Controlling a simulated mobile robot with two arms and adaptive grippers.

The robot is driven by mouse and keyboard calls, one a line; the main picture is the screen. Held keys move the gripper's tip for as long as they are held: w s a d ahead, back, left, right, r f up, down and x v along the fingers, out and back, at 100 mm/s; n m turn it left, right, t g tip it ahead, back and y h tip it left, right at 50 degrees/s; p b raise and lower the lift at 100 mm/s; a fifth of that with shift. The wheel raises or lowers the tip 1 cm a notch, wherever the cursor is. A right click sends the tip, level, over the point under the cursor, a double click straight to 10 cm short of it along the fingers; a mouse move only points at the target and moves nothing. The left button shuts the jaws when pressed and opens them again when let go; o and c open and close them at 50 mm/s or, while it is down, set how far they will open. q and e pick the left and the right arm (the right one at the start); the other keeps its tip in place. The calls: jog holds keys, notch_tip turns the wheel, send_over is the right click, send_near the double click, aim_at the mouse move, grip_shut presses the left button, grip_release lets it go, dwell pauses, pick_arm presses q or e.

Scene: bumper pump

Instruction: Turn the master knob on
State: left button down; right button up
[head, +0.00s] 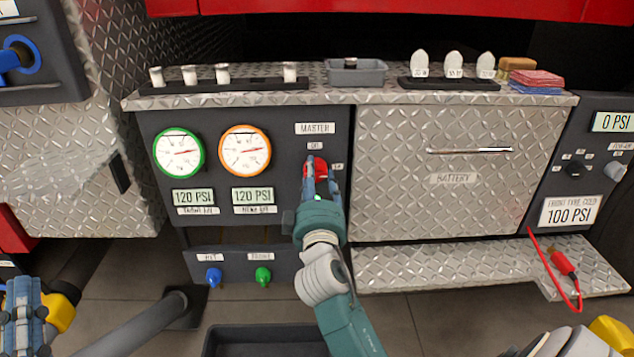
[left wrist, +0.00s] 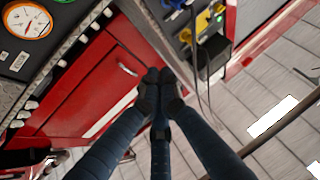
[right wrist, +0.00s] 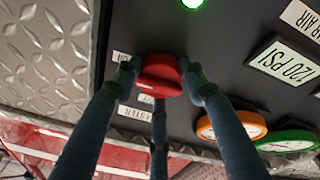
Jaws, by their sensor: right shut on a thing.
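The red master knob (head: 316,167) sits on the dark gauge panel under the "MASTER" label (head: 315,128). Small labels stand above it and to its right; their print is too small to read surely. My right gripper (head: 321,185) is shut on the knob, partly covering it. In the right wrist view the red knob (right wrist: 160,76) sits between the fingertips. Which label it points at, I cannot tell. A lit green light (right wrist: 192,3) shows on the panel there. My left gripper (head: 22,312) is at the lower left, away from the panel. In the left wrist view its fingertips (left wrist: 158,76) are together and empty.
Two gauges (head: 179,153) (head: 244,151) and 120 PSI displays lie left of the knob. Blue (head: 213,277) and green (head: 263,276) knobs sit below. A closed metal battery door (head: 440,205) is to the right. A red clamp (head: 563,262) rests on the lower ledge.

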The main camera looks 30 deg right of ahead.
aim_at(311, 127)
pick_arm(q)
jog(key=shift+s+a+r+t+h, duration=0.1)
jog(key=shift+s+r+t+h, duration=0.3)
jog(key=shift+s+r+t, duration=0.55)
pick_arm(e)
jog(key=shift+w+a+r+m, duration=0.15)
jog(key=shift+a+m, duration=0.15)
jog(key=shift+m, duration=0.2)
pick_arm(q)
jog(key=shift+r+g, duration=0.25)
jog(key=shift+r, duration=0.05)
pick_arm(e)
jog(key=o, duration=1.2)
jog(key=shift+c, duration=0.2)
pick_arm(q)
jog(key=shift+a, duration=0.2)
pick_arm(e)
jog(key=shift+a, duration=0.1)
jog(key=shift+r, duration=0.1)
pick_arm(q)
jog(key=shift+d+f, duration=0.1)
pick_arm(e)
notch_tip(311, 127, up, 10)
jog(key=shift+f, duration=0.1)
